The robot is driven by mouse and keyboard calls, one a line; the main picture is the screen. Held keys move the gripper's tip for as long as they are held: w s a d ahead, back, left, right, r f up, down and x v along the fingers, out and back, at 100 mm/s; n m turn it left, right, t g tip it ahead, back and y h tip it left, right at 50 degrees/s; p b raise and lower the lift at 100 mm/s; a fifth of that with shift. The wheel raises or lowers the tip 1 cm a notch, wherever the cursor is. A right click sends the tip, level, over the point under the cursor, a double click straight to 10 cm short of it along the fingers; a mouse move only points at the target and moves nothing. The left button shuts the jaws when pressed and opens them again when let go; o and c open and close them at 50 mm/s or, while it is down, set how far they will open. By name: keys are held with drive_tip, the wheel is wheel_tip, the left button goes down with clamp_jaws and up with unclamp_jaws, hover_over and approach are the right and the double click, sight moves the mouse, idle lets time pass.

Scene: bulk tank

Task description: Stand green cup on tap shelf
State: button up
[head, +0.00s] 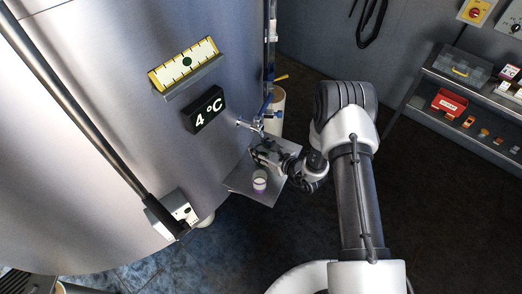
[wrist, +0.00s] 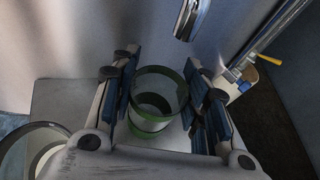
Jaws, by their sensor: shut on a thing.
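The green cup (wrist: 153,122) is upright between the blue-padded fingers of my gripper (wrist: 165,100) in the wrist view; they are shut on it. Its inside looks empty. The metal tap shelf (wrist: 70,98) lies beneath it; I cannot tell whether the cup's base touches the shelf.
A purple and white cup (head: 260,182) stands on the shelf's front part; a cup rim (wrist: 35,145) shows lower left in the wrist view. The tap (head: 252,126) is just above my gripper, its spout (wrist: 192,18) ahead of the cup. The tank wall (head: 150,120) bounds the left.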

drive_tip(key=shift+f, duration=0.1)
drive_tip(key=o, duration=0.5)
drive_tip(key=shift+f, duration=0.25)
drive_tip(key=o, duration=0.5)
drive_tip(key=shift+r, duration=0.1)
drive_tip(key=shift+c, duration=0.2)
